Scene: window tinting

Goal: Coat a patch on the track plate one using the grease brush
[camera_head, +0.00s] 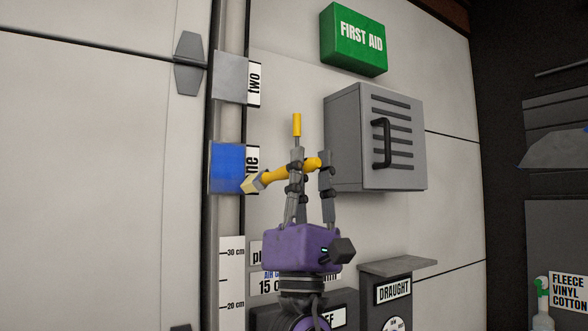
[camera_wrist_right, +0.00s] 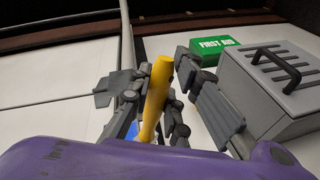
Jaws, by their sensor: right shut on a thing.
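Track plate one (camera_head: 226,165) shows a blue face on the vertical track in the head view. Its label is partly covered by the brush and reads "ne". My right gripper (camera_head: 308,168) is purple-bodied and shut on the yellow handle of the grease brush (camera_head: 279,174). The brush lies nearly level, with its pale head pointing left at the plate's lower right edge. I cannot tell whether the head touches the plate. The wrist view shows a yellow handle (camera_wrist_right: 156,95) between the fingers. My left gripper is not in view.
Grey track plate two (camera_head: 229,77) sits above plate one. A grey louvred cabinet (camera_head: 400,150) with a black handle juts from the wall at right, below a green first aid box (camera_head: 353,40). A yellow upright piece (camera_head: 297,125) shows above my gripper. A draught unit is lower right.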

